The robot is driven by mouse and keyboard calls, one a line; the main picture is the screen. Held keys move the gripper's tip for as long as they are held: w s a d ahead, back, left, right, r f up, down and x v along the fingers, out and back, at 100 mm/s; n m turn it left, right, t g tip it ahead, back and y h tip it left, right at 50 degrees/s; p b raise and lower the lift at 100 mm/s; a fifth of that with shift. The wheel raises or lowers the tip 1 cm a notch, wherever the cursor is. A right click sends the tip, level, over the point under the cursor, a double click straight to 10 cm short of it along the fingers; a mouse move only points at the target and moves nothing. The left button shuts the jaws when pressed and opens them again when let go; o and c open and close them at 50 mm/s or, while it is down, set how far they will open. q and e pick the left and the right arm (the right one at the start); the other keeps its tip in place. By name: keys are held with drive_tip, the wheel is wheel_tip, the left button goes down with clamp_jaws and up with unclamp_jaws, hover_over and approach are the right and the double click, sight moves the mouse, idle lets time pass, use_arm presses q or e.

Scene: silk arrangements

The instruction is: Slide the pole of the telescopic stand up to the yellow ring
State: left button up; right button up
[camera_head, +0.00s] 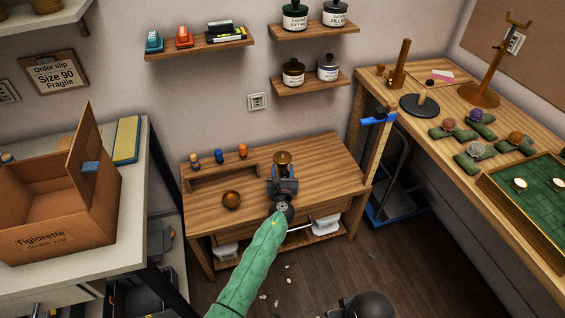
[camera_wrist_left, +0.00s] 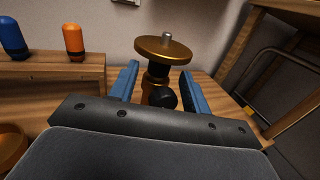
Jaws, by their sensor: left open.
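The telescopic stand (camera_head: 283,157) is on the low wooden table. Its round brass plate (camera_wrist_left: 163,49) has a small silver pin on top, with a black collar and a black knob (camera_wrist_left: 162,97) below. My left gripper (camera_head: 283,172) is open, its blue fingers (camera_wrist_left: 160,86) pointing at the stand, one on each side of it in the wrist view. I cannot tell whether they touch it. The lower pole is mostly hidden by the gripper, and I cannot make out a yellow ring. My right gripper is not in view.
The low table (camera_head: 325,160) holds a wooden rack (camera_head: 222,175) with small blue and orange bottles, and a brown bowl (camera_head: 231,199) left of my gripper. A blue clamp (camera_head: 378,118) is at the right. A cardboard box (camera_head: 60,215) stands on the left bench.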

use_arm(q)
drive_tip(key=shift+w, duration=2.05)
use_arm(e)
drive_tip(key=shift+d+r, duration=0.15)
